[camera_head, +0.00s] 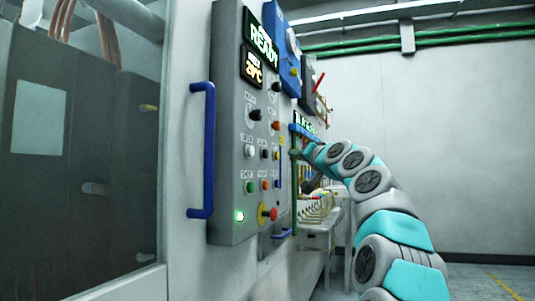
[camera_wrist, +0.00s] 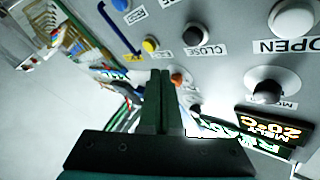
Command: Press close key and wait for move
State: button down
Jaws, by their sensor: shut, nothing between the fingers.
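The CLOSE key (camera_wrist: 194,36) is a black round button with a CLOSE label below it, seen in the wrist view. In the head view it appears as a black button (camera_head: 264,154) in the middle row of the grey control panel (camera_head: 228,120). My gripper (camera_wrist: 167,74) is shut and empty, its dark green fingers side by side. In the wrist view its tips show below and left of the CLOSE key. In the head view my gripper (camera_head: 295,153) is at the panel's right edge. I cannot tell how far the tips are from the panel face.
A white OPEN button (camera_wrist: 293,18), a yellow button (camera_wrist: 150,44), an orange button (camera_wrist: 178,80) and a black knob (camera_wrist: 267,91) surround the key. The display (camera_head: 262,42) reads READY. A blue handle (camera_head: 201,150) stands left of the panel.

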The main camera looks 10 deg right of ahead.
aim_at(266, 154)
jog(key=shift+w+a+p, duration=0.25)
jog(key=shift+w+a, duration=0.45)
jog(key=shift+a, duration=0.35)
jog(key=shift+w+a+p, duration=0.25)
jog(key=shift+w+a, duration=0.45)
jog(key=shift+a, duration=0.3)
dwell(0.5)
jog(key=shift+w+a, duration=0.2)
jog(key=shift+a, duration=0.15)
